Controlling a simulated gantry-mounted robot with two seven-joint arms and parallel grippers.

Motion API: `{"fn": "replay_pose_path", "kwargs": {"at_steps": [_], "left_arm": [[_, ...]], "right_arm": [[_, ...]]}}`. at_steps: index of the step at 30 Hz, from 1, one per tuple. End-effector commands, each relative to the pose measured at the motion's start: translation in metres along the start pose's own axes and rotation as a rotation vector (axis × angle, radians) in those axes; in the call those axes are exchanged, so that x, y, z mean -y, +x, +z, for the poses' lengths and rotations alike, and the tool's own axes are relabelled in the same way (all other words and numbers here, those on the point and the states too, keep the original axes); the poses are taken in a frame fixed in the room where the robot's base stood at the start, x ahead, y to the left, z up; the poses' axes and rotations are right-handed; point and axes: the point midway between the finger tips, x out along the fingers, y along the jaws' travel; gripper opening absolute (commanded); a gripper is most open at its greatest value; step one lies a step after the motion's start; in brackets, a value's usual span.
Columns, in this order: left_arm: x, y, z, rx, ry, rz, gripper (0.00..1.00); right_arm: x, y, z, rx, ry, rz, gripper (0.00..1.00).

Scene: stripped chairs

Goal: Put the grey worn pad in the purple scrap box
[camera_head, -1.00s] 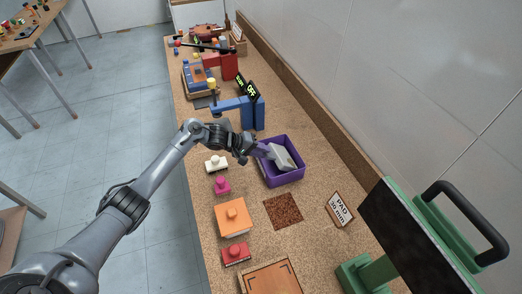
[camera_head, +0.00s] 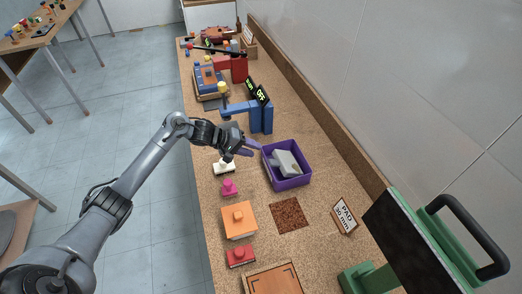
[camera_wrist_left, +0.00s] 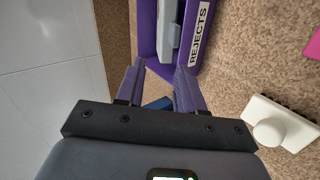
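The grey pad (camera_head: 286,161) lies inside the purple box (camera_head: 305,180), tilted against its interior. In the left wrist view, the pad (camera_wrist_left: 168,28) shows in the box (camera_wrist_left: 147,40), whose wall has a REJECTS label. My left gripper (camera_head: 254,147) is just left of the box, near its left rim. In the left wrist view, its purple fingers (camera_wrist_left: 160,72) are spread apart with nothing gripped between them. My right gripper is not in view.
A blue press (camera_head: 262,118) with an OFF display stands behind the box. White (camera_head: 223,166), pink (camera_head: 229,187), orange (camera_head: 238,220) and red (camera_head: 240,256) knobbed blocks line the left. A brown mat (camera_head: 290,215), PAD sign (camera_head: 344,214) and green-framed device (camera_head: 440,240) are nearer.

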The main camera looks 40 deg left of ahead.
Motion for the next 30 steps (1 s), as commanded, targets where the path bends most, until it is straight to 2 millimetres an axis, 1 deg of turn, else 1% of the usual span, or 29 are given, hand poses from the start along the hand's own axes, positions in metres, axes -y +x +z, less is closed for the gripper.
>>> {"fn": "replay_pose_path", "kwargs": {"at_steps": [1, 3, 9, 14, 30], "left_arm": [[0.000, -0.009, 0.000, 0.000, 0.002, -0.003, 0.37], [0.000, -0.018, 0.000, 0.000, 0.002, -0.003, 0.37], [0.000, -0.033, 0.000, 0.001, 0.001, -0.001, 0.37], [0.000, -0.036, 0.001, 0.001, 0.001, -0.001, 0.37], [0.000, -0.036, 0.000, 0.001, 0.000, -0.001, 0.37]], "right_arm": [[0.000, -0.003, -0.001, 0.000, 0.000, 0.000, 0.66], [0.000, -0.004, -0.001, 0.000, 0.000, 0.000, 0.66], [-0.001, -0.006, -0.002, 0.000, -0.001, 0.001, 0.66], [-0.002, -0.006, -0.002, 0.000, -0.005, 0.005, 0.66], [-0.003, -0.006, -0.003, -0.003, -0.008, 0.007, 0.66]]}}
